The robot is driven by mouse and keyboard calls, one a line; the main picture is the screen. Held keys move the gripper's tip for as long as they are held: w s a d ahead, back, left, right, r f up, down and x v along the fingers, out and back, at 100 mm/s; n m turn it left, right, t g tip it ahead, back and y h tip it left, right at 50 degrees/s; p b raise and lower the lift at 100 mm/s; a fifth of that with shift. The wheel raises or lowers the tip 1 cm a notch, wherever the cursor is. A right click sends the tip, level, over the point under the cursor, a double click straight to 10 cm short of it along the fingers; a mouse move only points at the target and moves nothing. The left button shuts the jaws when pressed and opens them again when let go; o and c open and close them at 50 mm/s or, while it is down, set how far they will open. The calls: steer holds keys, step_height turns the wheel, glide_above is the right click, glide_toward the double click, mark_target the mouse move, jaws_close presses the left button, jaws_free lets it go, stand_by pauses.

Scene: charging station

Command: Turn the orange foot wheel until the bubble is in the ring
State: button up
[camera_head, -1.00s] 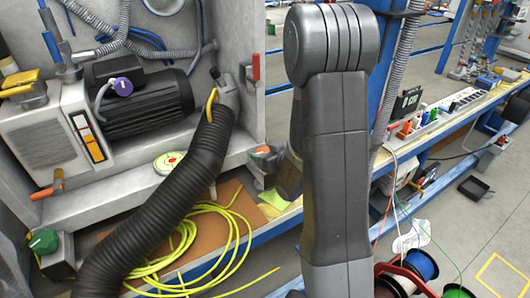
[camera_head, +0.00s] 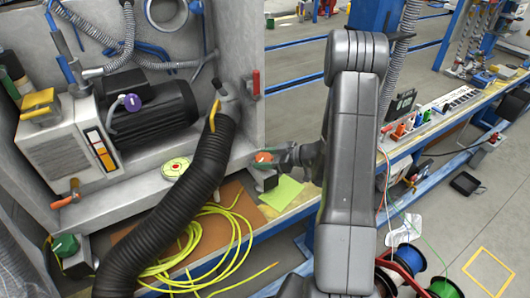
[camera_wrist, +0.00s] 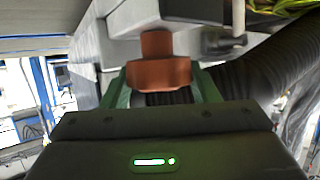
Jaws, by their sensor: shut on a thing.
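The orange foot wheel (camera_head: 264,157) sits at the right front corner of the grey machine base. In the wrist view the orange wheel (camera_wrist: 158,75) is between my green fingers, with its stem going up into a grey block. My gripper (camera_head: 279,158) reaches it from the right and is shut on it; the wrist view shows both fingers of my gripper (camera_wrist: 160,86) against its sides. The round level (camera_head: 175,166) lies on the ledge left of the wheel, pale green with a red ring. The bubble's place in it is too small to tell.
A thick black corrugated hose (camera_head: 190,200) runs in front of the ledge. A green wheel (camera_head: 65,246) is at the left corner. A yellow cable coil (camera_head: 205,245) lies below. A red hook (camera_head: 256,82) is above the orange wheel. A workbench (camera_head: 440,125) stands at right.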

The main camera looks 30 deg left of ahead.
mark_target(265, 158)
steer(key=shift+n+g, duration=0.3)
steer(key=o, duration=0.9)
steer(key=shift+o, duration=0.2)
step_height(265, 158, up, 10)
steer(key=p, duration=0.2)
steer(key=shift+p, duration=0.35)
